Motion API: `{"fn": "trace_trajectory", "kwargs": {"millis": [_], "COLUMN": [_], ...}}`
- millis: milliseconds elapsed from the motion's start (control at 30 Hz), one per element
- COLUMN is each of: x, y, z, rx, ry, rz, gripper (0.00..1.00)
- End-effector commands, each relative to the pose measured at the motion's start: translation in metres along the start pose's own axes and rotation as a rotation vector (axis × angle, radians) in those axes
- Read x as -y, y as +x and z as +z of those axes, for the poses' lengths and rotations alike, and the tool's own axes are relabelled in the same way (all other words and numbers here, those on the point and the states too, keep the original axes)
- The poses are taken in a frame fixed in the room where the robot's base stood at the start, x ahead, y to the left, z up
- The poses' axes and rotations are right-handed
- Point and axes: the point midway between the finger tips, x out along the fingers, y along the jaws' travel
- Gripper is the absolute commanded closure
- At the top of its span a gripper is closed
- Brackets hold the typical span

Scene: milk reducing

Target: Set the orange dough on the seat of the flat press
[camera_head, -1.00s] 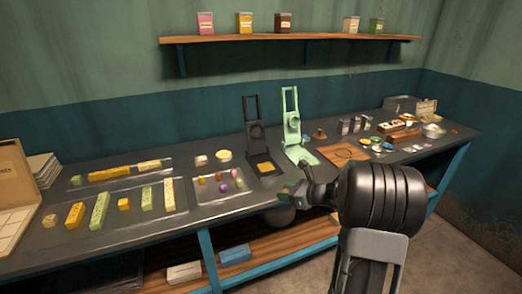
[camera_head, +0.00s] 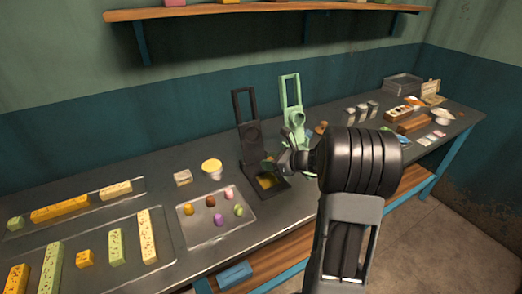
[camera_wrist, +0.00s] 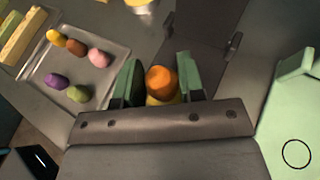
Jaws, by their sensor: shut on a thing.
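My gripper (camera_head: 277,163) is shut on the orange dough (camera_wrist: 161,79), a small rounded lump between the two green fingers in the wrist view. The gripper is at the dark press (camera_head: 249,134), over the front of its base. The dark press has an upright frame and a yellow patch (camera_head: 268,181) on its base, partly hidden by the gripper. Its dark surface also shows behind the fingers in the wrist view (camera_wrist: 207,38). Something yellow shows just below the dough there. I cannot tell whether the dough touches the base.
A pale green press (camera_head: 291,98) stands close on the right. A metal tray (camera_head: 237,227) with several small coloured lumps lies to the left. A white cup with a yellow top (camera_head: 212,168) and a small block (camera_head: 182,177) stand behind it. Patterned bars lie further left.

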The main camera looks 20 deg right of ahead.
Motion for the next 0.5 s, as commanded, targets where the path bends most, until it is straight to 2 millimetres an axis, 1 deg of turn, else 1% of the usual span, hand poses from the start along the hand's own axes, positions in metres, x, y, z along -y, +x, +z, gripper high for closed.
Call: {"fn": "trace_trajectory", "kwargs": {"millis": [267, 500], "x": [-0.004, -0.004], "y": [0.006, 0.013], "z": [-0.005, -0.019], "rx": [0.0, 0.0], "ry": [-0.004, -0.004], "rz": [0.01, 0.011], "gripper": [0.87, 0.87]}}
